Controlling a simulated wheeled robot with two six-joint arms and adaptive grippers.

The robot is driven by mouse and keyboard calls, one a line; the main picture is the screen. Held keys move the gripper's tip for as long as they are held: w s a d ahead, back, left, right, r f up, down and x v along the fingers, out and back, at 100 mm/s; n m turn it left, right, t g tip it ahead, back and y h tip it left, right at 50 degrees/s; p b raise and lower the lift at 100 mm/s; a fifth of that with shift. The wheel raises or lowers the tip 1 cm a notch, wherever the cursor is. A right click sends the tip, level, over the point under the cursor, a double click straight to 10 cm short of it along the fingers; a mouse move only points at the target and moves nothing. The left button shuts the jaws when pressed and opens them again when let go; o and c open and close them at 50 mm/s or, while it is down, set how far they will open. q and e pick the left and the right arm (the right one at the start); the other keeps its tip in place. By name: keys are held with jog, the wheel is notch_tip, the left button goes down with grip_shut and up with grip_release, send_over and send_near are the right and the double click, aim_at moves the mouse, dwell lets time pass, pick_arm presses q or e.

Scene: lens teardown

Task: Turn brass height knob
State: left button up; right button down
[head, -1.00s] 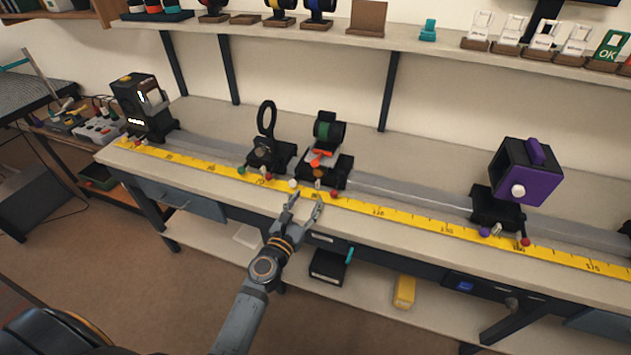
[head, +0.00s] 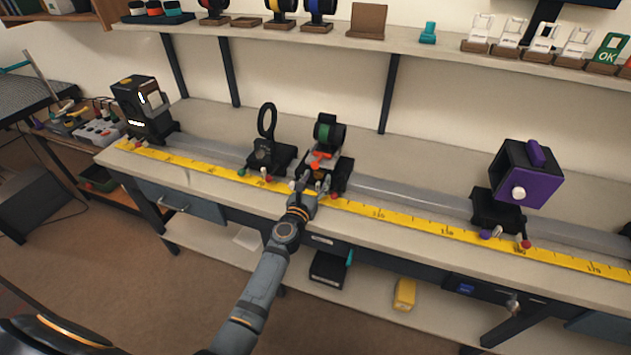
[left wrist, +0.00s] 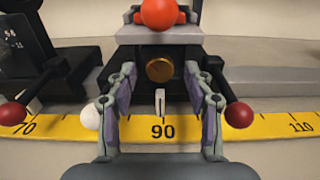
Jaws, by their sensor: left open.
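The brass height knob (left wrist: 159,69) is a round brass disc on the front of a black carriage, straight ahead in the left wrist view. The carriage (head: 341,176) holds a green-centred lens mount (head: 328,132) in the head view. An orange-red knob (left wrist: 160,13) sits above the brass knob. My left gripper (head: 307,184) reaches the front of this carriage. In the left wrist view, the left gripper (left wrist: 162,98) has its fingers open either side of the brass knob, apart from it. The brass knob is not clearly visible in the head view. My right gripper is not in view.
A yellow scale (head: 400,219) runs along the bench front; the wrist view shows 90 below the knob. A white ball (left wrist: 91,117) and a red ball (left wrist: 239,115) flank the fingers. A black ring holder (head: 267,122) stands left, a purple-sided box (head: 530,172) right.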

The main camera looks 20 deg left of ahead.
pick_arm(q)
grip_shut()
dwell(0.4)
jog(key=m, duration=0.3)
jog(key=shift+m, duration=2.3)
